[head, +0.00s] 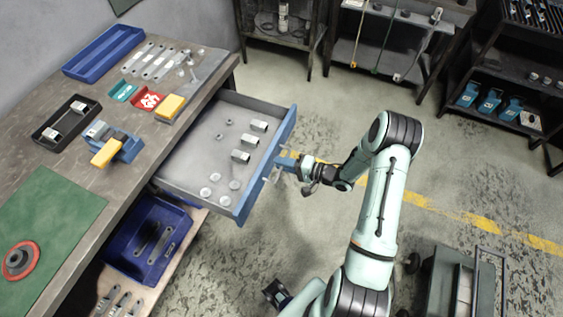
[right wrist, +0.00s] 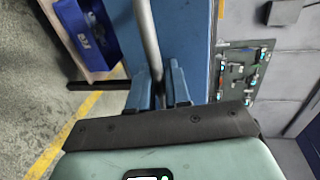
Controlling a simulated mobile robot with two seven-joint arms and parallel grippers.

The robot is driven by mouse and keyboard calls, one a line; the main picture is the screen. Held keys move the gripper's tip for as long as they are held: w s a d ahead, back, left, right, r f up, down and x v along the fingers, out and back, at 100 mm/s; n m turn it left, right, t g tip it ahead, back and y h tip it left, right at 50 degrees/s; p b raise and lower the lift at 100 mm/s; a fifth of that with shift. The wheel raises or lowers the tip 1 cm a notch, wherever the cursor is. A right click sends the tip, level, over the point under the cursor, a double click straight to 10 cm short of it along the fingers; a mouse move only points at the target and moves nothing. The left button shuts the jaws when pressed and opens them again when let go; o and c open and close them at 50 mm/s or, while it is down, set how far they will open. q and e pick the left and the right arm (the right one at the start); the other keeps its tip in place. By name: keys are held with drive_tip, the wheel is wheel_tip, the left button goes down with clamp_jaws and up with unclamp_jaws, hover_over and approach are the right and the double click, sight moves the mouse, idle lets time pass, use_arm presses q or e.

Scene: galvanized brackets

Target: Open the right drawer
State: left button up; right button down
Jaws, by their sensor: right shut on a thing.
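The right drawer (head: 208,148) stands pulled out from under the workbench, with its blue front (head: 268,160) well clear of the bench. Several small metal brackets and round pieces lie inside it. My right gripper (head: 284,164) is at the outside of the drawer front. In the right wrist view its blue fingers (right wrist: 160,90) are shut on the grey bar handle (right wrist: 148,35), beside the blue front. A dark gripper end (head: 275,292), seemingly my left, shows low in the head view; its jaws are unclear.
The workbench top (head: 130,185) holds blue trays, brackets, yellow-and-blue pieces and a green mat (head: 45,225). A blue bin (head: 150,240) sits on the shelf below. A dark cart (head: 450,285) stands at lower right. Floor beyond the drawer is open.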

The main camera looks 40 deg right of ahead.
drive_tip(key=c, duration=1.3)
unclamp_jaws()
drive_tip(key=shift+c, duration=0.2)
drive_tip(key=v, duration=1.3)
drive_tip(key=shift+s, duration=0.2)
